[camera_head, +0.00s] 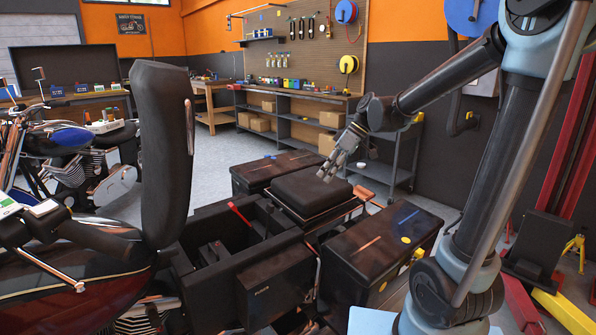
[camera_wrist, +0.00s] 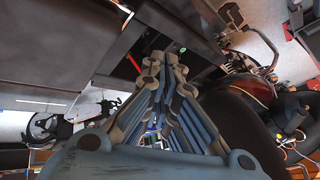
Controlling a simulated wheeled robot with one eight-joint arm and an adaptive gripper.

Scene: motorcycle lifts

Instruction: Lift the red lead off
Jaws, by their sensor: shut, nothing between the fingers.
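The red lead (camera_head: 240,213) shows as a short slanting red strip at the open black compartment (camera_head: 186,262) of the motorcycle. In the wrist view a small red strip (camera_wrist: 133,62), probably the same lead, lies just left of my fingertips. My gripper (camera_head: 325,177) is shut and empty, above the black padded seat (camera_head: 311,191), to the right of and apart from the lead. Its closed fingers also fill the middle of the wrist view (camera_wrist: 163,65). What the lead's lower end joins is too dark to tell.
A tall black backrest (camera_head: 163,150) stands left of the compartment. Black side cases (camera_head: 380,245) and (camera_head: 262,172) flank the seat. Another motorcycle (camera_head: 75,150) is at left. A red lift post (camera_head: 570,150) stands at right. Shelving (camera_head: 290,128) lines the back wall.

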